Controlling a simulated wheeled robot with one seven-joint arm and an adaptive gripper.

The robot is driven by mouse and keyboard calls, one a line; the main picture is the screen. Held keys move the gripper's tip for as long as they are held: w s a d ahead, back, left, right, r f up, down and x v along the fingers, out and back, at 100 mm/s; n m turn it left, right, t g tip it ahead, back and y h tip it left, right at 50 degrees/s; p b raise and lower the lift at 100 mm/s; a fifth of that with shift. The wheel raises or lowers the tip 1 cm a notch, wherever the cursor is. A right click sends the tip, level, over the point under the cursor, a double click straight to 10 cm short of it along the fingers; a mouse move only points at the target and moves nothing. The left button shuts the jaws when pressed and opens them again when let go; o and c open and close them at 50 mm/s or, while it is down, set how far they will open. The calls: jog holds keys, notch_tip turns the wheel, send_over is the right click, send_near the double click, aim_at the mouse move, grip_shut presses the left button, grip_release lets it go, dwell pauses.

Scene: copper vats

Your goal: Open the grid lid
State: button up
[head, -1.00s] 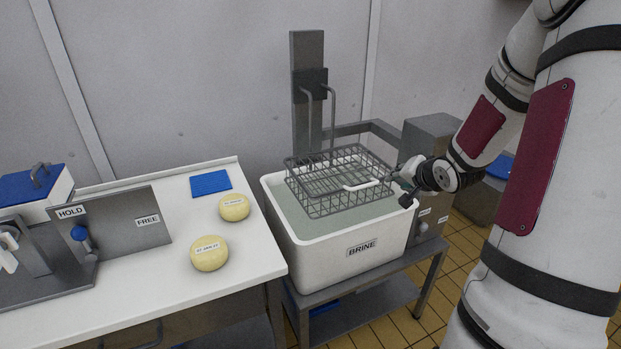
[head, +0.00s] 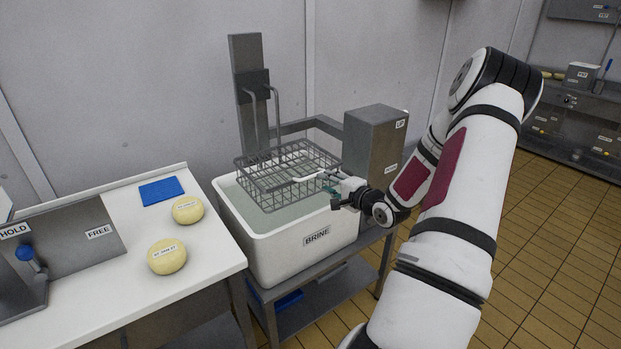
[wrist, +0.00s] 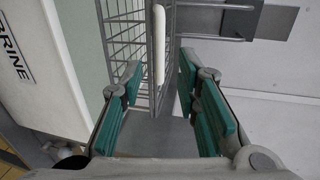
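The grid lid (head: 290,163) is a grey wire grid lying about level on the wire basket (head: 268,194) over the white brine tub (head: 285,248). A white bar handle (head: 308,178) runs along its near right side. My gripper (head: 331,182) is at the right end of this handle, above the tub's right rim. In the wrist view, the handle (wrist: 159,45) stands ahead of and between the parted teal finger pads of my gripper (wrist: 158,82). No contact with the handle shows.
A grey lift box (head: 374,146) stands right behind my gripper. A post (head: 246,95) with hanging rods rises behind the tub. A white table (head: 120,235) at left carries two cheeses (head: 168,257) and a blue cloth (head: 161,191). Tiled floor lies open at right.

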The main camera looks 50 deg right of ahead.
aim_at(313, 176)
jog(key=x, duration=0.8)
jog(key=shift+w+b, duration=0.25)
jog(key=shift+b, duration=0.1)
grip_shut()
